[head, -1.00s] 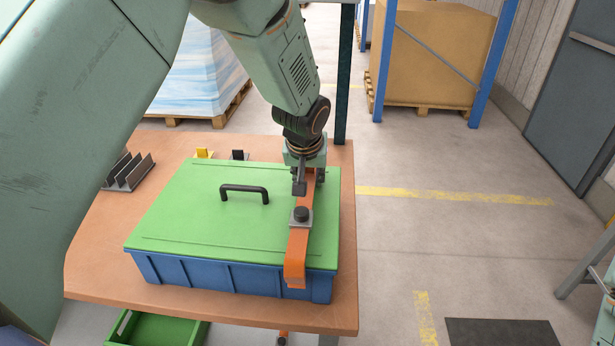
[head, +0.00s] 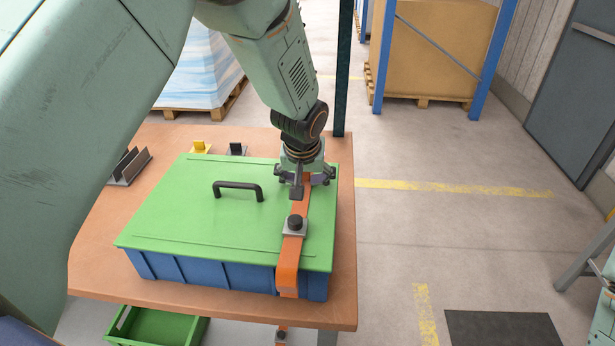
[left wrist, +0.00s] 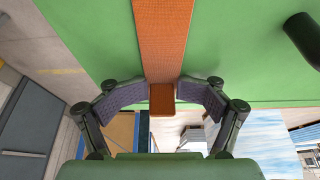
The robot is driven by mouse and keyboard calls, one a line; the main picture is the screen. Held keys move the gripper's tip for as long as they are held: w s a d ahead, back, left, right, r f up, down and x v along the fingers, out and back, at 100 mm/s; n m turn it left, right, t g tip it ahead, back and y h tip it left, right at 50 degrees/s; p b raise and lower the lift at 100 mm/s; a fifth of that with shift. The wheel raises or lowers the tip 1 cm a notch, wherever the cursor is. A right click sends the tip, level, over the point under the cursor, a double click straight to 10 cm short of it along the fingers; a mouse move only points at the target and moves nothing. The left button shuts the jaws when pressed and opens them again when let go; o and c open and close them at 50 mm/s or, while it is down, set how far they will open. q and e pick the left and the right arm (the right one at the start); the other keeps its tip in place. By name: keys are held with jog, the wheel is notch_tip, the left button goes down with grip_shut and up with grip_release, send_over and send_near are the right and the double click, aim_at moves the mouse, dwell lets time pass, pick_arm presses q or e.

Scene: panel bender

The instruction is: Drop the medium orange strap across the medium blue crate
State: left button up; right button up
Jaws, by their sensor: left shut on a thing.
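The medium orange strap (head: 289,258) lies across the right part of the green lid (head: 185,215) of the blue crate (head: 220,276). A grey plate with a black knob (head: 295,223) sits on the strap, and its near end bends down over the crate's front. My left gripper (head: 306,180) is at the strap's far end, low over the lid's back edge. In the left wrist view my gripper's two pads (left wrist: 162,93) flank the strap (left wrist: 162,40) at its end and are shut on it.
A black handle (head: 238,190) stands up from the lid. Grey slotted holders (head: 128,166) and small yellow (head: 200,147) and black (head: 236,149) brackets stand on the table (head: 90,250). Below it are a green bin (head: 160,328) and another orange piece (head: 281,338).

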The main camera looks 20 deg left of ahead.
pick_arm(q)
jog(key=shift+s+f, duration=0.1)
jog(key=shift+s, duration=0.2)
jog(key=shift+w+f, duration=0.15)
jog(key=shift+w, duration=0.3)
jog(key=shift+s+r, duration=0.15)
jog(key=shift+r, duration=0.05)
jog(key=shift+r, duration=0.5)
jog(key=v, duration=1.1)
